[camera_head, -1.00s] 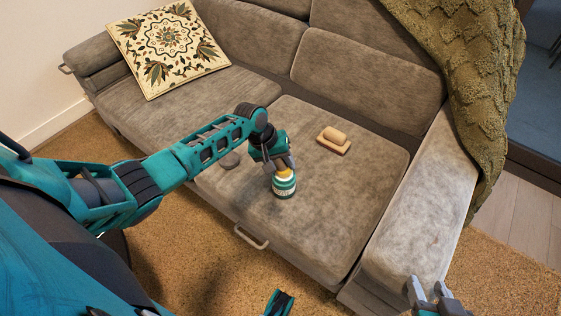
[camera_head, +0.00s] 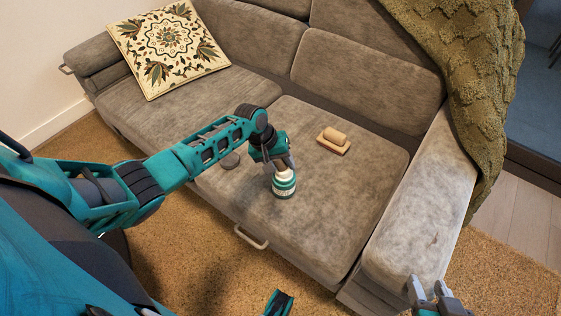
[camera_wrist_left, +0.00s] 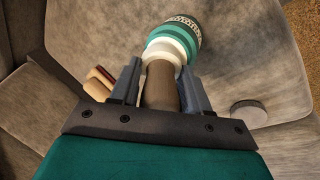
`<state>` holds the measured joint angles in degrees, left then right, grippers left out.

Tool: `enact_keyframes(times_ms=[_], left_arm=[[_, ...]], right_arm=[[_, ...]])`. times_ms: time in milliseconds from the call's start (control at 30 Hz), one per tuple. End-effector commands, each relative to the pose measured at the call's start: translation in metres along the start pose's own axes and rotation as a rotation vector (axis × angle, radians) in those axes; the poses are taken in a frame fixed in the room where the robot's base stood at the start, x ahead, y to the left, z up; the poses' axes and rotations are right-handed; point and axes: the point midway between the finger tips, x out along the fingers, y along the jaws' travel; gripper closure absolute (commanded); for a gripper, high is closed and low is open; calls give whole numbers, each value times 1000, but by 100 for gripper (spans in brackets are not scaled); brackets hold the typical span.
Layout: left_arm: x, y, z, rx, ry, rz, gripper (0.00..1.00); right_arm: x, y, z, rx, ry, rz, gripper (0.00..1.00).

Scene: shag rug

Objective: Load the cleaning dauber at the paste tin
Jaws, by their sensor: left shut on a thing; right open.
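The paste tin (camera_head: 284,187), teal and white with a patterned label band, stands on the sofa's right seat cushion near its front edge. My left gripper (camera_head: 281,165) is right above it. In the left wrist view this gripper (camera_wrist_left: 162,72) is shut on the brown handle of the cleaning dauber (camera_wrist_left: 161,88). The handle runs to the tin (camera_wrist_left: 181,36), with a pale part at the tin's mouth. The dauber's tip is hidden, apparently inside the tin. My right gripper (camera_head: 428,286) is open and empty by the sofa's right armrest.
A flat grey disc (camera_head: 230,160) lies on the seat left of the tin. A patterned cushion (camera_head: 168,47) and a green throw (camera_head: 463,80) are farther off. The seat's right part is clear.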

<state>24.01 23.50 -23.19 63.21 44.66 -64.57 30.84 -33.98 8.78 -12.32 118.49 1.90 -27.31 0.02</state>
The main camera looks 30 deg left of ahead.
Motion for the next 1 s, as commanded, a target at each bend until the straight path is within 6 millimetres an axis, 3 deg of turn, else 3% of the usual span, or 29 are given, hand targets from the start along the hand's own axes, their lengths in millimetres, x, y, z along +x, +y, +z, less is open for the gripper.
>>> enact_keyframes(times_ms=[600,1000], left_arm=[[1,-1,2,0,-4,-3,84],[-26,10,-2,0,-2,-1,84]], right_arm=[[-1,-1,-2,5,2,0,55],[-18,-2,-28,5,2,0,55]])
